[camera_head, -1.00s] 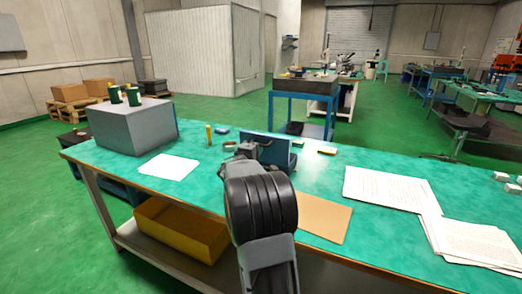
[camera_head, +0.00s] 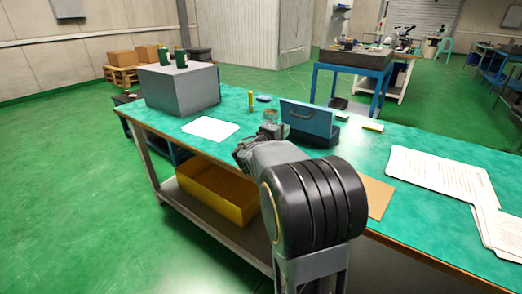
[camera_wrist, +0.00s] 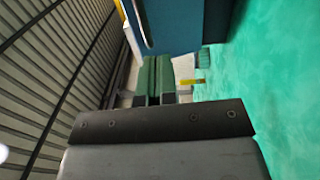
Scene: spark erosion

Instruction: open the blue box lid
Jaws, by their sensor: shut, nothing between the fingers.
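The blue box (camera_head: 318,139) stands on the green-topped bench. Its blue lid (camera_head: 312,121) stands upright above the dark base, with a grey handle on the face towards me. My gripper (camera_head: 266,132) is just left of the box and in front of it, and is empty. In the wrist view the lid (camera_wrist: 185,22) fills the top, with part of its handle at its left side. The gripper's fingers (camera_wrist: 157,77) are together below it, and no contact with the lid shows. The inside of the box is hidden.
A grey block (camera_head: 182,91) with green cylinders stands at the bench's left end. A white sheet (camera_head: 210,128), a yellow marker (camera_head: 251,98) and a brown board (camera_head: 376,197) lie or stand nearby. Papers (camera_head: 440,172) lie right. A yellow bin (camera_head: 217,195) sits on the lower shelf.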

